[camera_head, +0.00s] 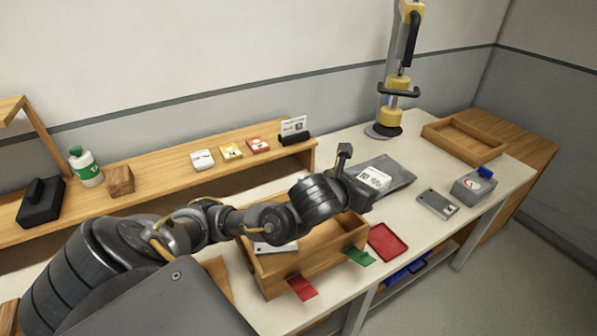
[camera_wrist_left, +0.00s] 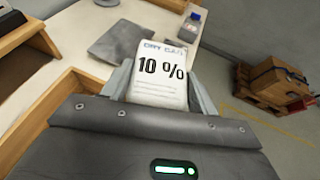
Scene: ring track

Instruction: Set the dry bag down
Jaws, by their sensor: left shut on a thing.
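The dry bag (camera_wrist_left: 160,70) is a flat white packet printed "DRY BAG" and "10 %". In the wrist view it stands out between the pale fingers of my left gripper (camera_wrist_left: 160,92), which is shut on it. In the head view the dry bag (camera_head: 375,178) shows just right of my left gripper (camera_head: 363,188), against a dark grey mat (camera_head: 399,170) on the white bench. The mat also shows beyond the bag in the wrist view (camera_wrist_left: 118,40). I cannot tell whether the bag touches it. My right gripper is out of view.
An open wooden box (camera_head: 310,272) stands below my left arm, with red and green tabs. A red tray (camera_head: 388,242), a grey plate (camera_head: 437,203) and a gauge box (camera_head: 472,186) lie to the right. A yellow-grey press (camera_head: 397,90) stands behind; a wooden tray (camera_head: 463,150) is at the back right.

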